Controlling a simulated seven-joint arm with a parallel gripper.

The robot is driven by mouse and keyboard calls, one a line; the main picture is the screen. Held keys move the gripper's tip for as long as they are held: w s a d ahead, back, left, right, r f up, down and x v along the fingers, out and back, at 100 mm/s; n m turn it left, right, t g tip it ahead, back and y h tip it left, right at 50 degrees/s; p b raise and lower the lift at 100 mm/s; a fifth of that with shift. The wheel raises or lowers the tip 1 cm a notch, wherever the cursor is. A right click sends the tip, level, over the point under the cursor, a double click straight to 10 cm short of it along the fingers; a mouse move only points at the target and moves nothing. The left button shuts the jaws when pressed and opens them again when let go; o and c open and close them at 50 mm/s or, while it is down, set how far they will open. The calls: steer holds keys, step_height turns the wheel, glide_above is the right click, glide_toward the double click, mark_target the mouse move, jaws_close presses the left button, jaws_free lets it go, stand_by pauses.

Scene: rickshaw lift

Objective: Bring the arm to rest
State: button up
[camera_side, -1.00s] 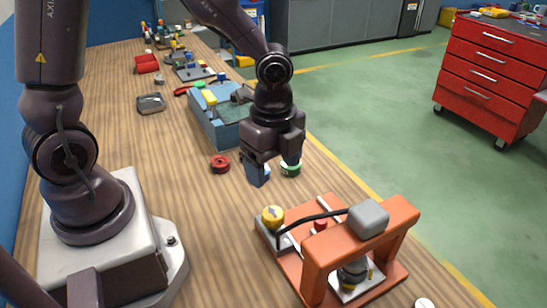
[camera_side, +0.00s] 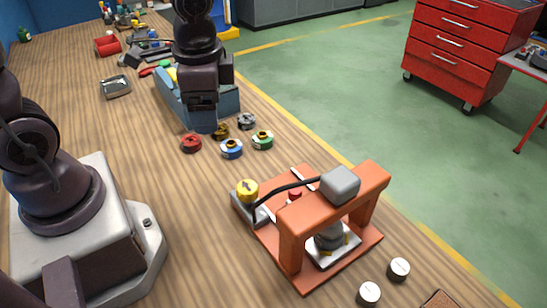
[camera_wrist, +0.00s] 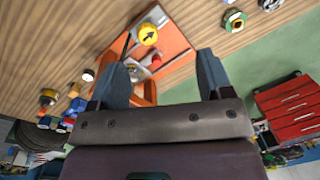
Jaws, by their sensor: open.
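My gripper (camera_side: 204,124) hangs with its fingers down in the side view, in front of the near end of the blue bin and behind the loose round parts. In the wrist view my gripper (camera_wrist: 162,64) has its two dark fingers spread wide apart with nothing between them. It is open and empty. The far finger is mostly hidden in the side view. I cannot tell its exact height over the table.
Red (camera_side: 191,143), blue (camera_side: 231,149), green (camera_side: 263,140), bronze (camera_side: 220,131) and grey (camera_side: 246,121) round parts lie close by. The blue bin (camera_side: 235,104) is behind. An orange press fixture (camera_side: 290,245) with a yellow knob (camera_side: 247,189) stands at the front.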

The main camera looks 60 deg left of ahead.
steer(key=s+a+r+n+t+h, duration=0.1)
steer(key=s+r+n+t, duration=0.4)
steer(key=r, duration=0.6)
steer(key=shift+s+a+n, duration=0.3)
steer(key=shift+s, duration=0.2)
stand_by(1.8)
